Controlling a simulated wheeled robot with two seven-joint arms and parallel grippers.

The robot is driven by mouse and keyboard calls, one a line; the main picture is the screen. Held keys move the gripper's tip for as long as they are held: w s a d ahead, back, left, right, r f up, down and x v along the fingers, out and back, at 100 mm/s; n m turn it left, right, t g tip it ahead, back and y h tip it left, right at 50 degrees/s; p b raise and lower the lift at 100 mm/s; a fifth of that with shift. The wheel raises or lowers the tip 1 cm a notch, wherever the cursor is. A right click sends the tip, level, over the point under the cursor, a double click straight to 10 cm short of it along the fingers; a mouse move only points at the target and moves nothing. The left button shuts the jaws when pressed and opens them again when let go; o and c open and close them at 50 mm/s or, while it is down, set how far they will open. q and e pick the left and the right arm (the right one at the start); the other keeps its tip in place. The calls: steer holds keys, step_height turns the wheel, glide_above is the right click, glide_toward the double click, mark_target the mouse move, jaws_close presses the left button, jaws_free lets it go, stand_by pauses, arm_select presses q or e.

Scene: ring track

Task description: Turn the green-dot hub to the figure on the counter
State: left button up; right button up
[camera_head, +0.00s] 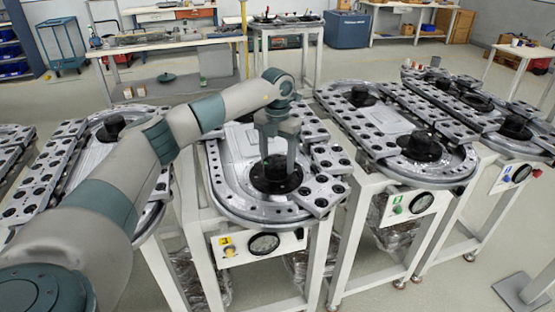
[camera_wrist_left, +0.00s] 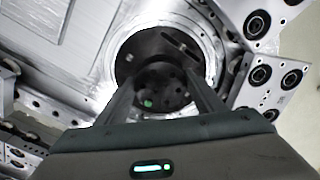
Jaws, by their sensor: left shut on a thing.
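The black round hub (camera_head: 262,181) sits at the near end of the middle ring track (camera_head: 228,158). In the left wrist view the hub (camera_wrist_left: 137,62) shows a small green dot (camera_wrist_left: 148,103) on its face. My left gripper (camera_head: 279,164) points down onto the hub's centre. Its two fingers (camera_wrist_left: 163,82) are shut on the hub's raised middle, one on each side. A round dark counter dial (camera_head: 263,243) is on the white front panel below this track; its figure is too small to read. My right gripper is not in view.
A yellow button (camera_head: 229,250) is beside the dial. Similar tracks stand close by: one to the right (camera_head: 376,125) with a green-button panel (camera_head: 408,207), and one to the left (camera_head: 85,160) partly behind my left arm. Benches (camera_head: 175,45) stand farther back.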

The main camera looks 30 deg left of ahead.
mark_target(277, 160)
arm_select(q)
steer(key=shift+r, duration=0.1)
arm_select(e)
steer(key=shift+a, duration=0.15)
arm_select(q)
steer(key=shift+n, duration=0.3)
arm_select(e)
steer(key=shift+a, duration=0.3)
arm_select(q)
steer(key=o, duration=1)
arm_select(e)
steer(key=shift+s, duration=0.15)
arm_select(q)
steer(key=shift+o, duration=0.2)
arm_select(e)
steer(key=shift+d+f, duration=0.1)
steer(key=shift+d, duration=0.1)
arm_select(q)
steer(key=shift+r, duration=0.65)
step_height(277, 160, up, 2)
steer(key=shift+r+b, duration=0.15)
steer(key=shift+b, duration=0.3)
step_height(277, 160, up, 14)
steer(key=b, duration=0.1)
steer(key=shift+b, duration=0.4)
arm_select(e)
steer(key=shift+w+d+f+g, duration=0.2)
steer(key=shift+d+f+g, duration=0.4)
arm_select(q)
steer(key=shift+f, duration=0.2)
